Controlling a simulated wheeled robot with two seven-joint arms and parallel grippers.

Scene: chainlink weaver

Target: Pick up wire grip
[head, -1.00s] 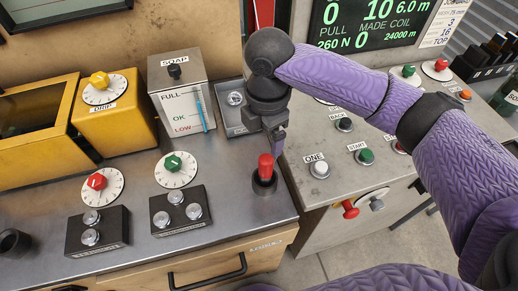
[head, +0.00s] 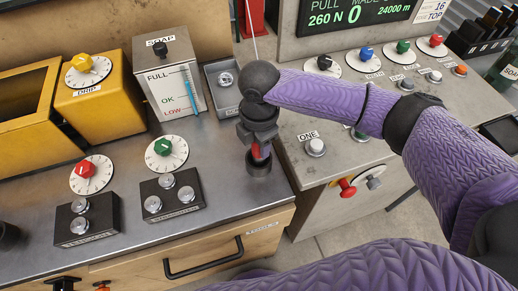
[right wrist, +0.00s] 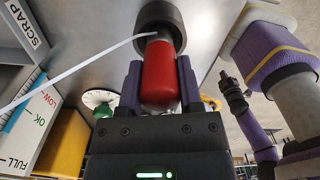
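The wire grip is a red, rounded handle (right wrist: 160,75) upright in a dark round holder (head: 258,165) on the steel bench. In the head view, only a strip of red shows behind my right gripper (head: 258,150), which points down over it. In the right wrist view, the right gripper's two purple fingers (right wrist: 160,88) lie close along both sides of the red handle and look shut on it. The handle's lower end is still at the holder's dark ring. My left gripper (right wrist: 235,95) appears small at the right of the wrist view; its opening is unclear.
A thin pale wire (right wrist: 80,75) runs to the handle's collar. The soap box (head: 170,78) and scrap tray (head: 226,84) stand behind the holder. Button boxes (head: 172,195) are at left. The control cabinet (head: 335,160) is close at right. Bare steel lies left of the holder.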

